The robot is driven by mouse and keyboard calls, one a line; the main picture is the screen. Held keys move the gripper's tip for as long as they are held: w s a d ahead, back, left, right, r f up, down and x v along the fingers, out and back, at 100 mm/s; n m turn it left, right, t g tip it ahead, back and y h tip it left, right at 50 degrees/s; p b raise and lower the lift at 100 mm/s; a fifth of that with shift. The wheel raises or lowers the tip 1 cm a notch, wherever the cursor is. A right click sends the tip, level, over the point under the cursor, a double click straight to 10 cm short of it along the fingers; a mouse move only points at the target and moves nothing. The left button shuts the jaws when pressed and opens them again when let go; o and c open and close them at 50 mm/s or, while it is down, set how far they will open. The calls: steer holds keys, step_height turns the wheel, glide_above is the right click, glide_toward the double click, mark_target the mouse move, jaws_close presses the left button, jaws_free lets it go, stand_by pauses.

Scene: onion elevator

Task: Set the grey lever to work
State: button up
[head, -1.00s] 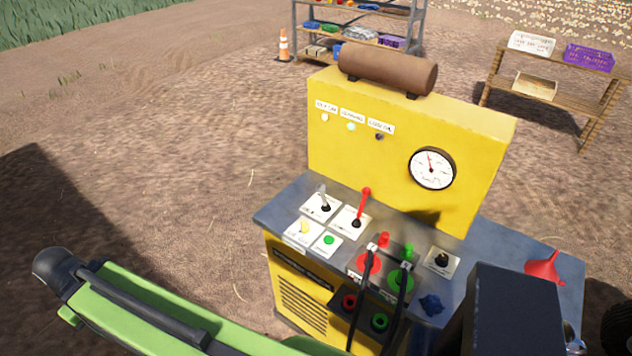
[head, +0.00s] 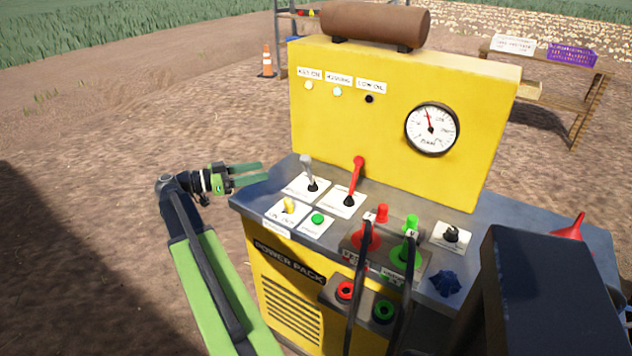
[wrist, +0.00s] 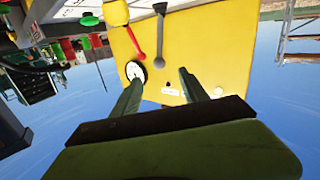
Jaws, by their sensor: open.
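The grey lever (head: 308,172) stands on a white plate at the left back of the yellow power pack's top, its knob up and leaning slightly left. My gripper (head: 264,174) is open and empty, just left of the lever at about the height of its knob, and apart from it. In the wrist view, which is upside down, the grey lever (wrist: 160,24) shows beyond the gap between my open fingers (wrist: 160,75).
The red lever (head: 356,180) stands close to the right of the grey one. A yellow switch (head: 290,205) and green button (head: 318,219) sit in front. The yellow panel (head: 390,90) with gauge (head: 432,129) rises behind. Black hoses (head: 360,285) hang at the front.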

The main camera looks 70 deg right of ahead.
steer(key=s+m, duration=0.1)
glide_above(308, 172)
steer(key=x, duration=0.2)
steer(key=shift+s+r+g, duration=0.3)
steer(key=shift+r+g, duration=0.1)
steer(key=shift+r, duration=0.05)
steer(key=shift+c, duration=0.2)
jaws_close()
